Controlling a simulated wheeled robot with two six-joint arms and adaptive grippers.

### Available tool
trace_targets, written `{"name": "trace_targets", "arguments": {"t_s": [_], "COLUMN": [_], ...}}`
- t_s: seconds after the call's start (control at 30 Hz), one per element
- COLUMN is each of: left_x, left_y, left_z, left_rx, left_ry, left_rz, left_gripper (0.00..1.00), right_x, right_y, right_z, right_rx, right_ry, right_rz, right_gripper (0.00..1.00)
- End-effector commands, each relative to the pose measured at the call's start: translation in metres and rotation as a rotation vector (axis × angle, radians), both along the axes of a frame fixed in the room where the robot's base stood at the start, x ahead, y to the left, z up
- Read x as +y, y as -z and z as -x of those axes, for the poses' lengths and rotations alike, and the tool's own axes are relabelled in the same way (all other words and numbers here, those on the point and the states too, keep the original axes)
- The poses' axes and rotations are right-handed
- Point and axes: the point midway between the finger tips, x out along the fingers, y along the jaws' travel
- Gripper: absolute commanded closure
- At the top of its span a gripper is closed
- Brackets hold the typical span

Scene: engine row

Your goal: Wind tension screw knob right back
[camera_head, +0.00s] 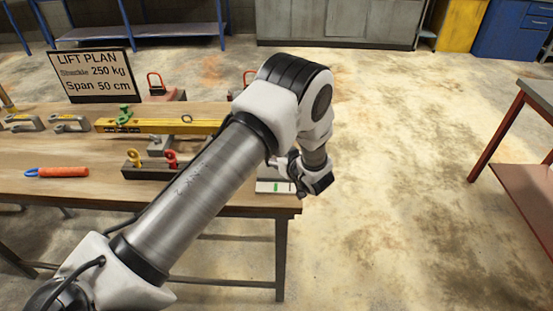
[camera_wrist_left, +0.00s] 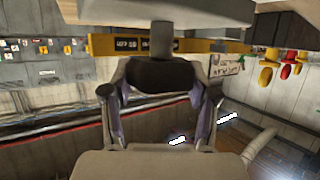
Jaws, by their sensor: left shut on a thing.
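In the left wrist view a dark, rounded knob (camera_wrist_left: 160,76) sits between the two fingers of my left gripper (camera_wrist_left: 161,88), which are shut on its sides. A short grey stem (camera_wrist_left: 162,40) joins the knob to a pale flat part (camera_wrist_left: 150,10) at the top of the view. In the head view my left gripper (camera_head: 312,178) is at the right end of the workbench, seen from behind my arm. The knob cannot be made out there. My right gripper is not in view.
The workbench (camera_head: 90,195) holds a yellow beam (camera_head: 165,126), a lift plan sign (camera_head: 90,75), a dark block with coloured shackles (camera_head: 140,172) and an orange-handled tool (camera_head: 62,172). A small pale plate (camera_head: 268,187) lies by my gripper. Floor right of the bench is clear up to a red-legged table (camera_head: 500,125).

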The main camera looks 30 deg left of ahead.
Motion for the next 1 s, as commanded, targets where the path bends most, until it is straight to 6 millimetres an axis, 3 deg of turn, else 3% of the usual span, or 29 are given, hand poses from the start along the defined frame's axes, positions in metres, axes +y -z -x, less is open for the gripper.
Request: {"name": "trace_targets", "arguments": {"t_s": [0.47,1.0], "left_x": [0.000,0.001], "left_y": [0.008,0.008], "left_z": [-0.001,0.000], "left_rx": [-0.001,-0.002], "left_ry": [-0.454,-0.908], "left_rz": [0.003,0.002], "left_gripper": [0.76,0.76], "right_x": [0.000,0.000], "right_y": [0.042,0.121], "right_z": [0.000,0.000], "right_rx": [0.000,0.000], "right_ry": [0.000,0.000], "right_rz": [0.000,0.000], "right_gripper": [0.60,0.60]}}
